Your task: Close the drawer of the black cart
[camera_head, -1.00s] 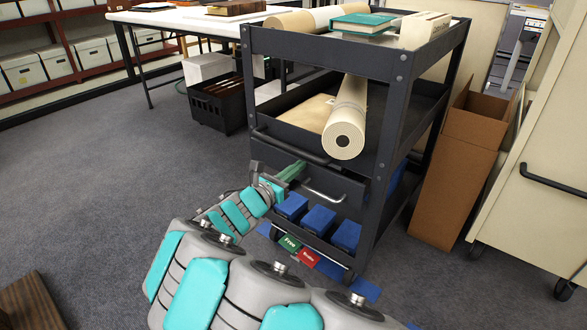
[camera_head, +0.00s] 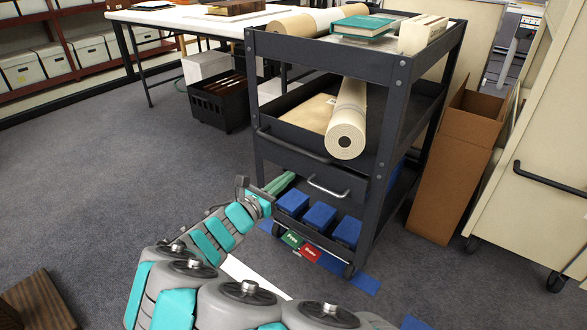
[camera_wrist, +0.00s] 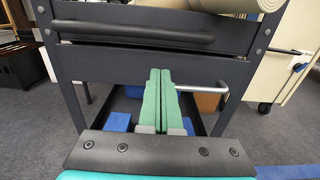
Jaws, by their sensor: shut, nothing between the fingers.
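The black cart (camera_head: 393,130) stands right of centre in the head view. Its drawer (camera_head: 280,163), a dark front with a silver bar handle (camera_head: 328,190), sits below the middle tray. The drawer front also shows in the wrist view (camera_wrist: 105,65), looking about level with the cart's posts; any small gap cannot be made out. My gripper (camera_head: 282,182) is at the drawer's lower left in the head view. Its green fingers (camera_wrist: 158,92) are shut and empty, pointing at the drawer front, left of the handle (camera_wrist: 208,88). Contact cannot be told.
Blue boxes (camera_head: 320,217) stand on the cart's bottom shelf. A paper roll (camera_head: 347,120) sticks out over the middle tray. A cardboard box (camera_head: 452,165) and a beige cart (camera_head: 535,160) stand to the right. The carpet at left is open.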

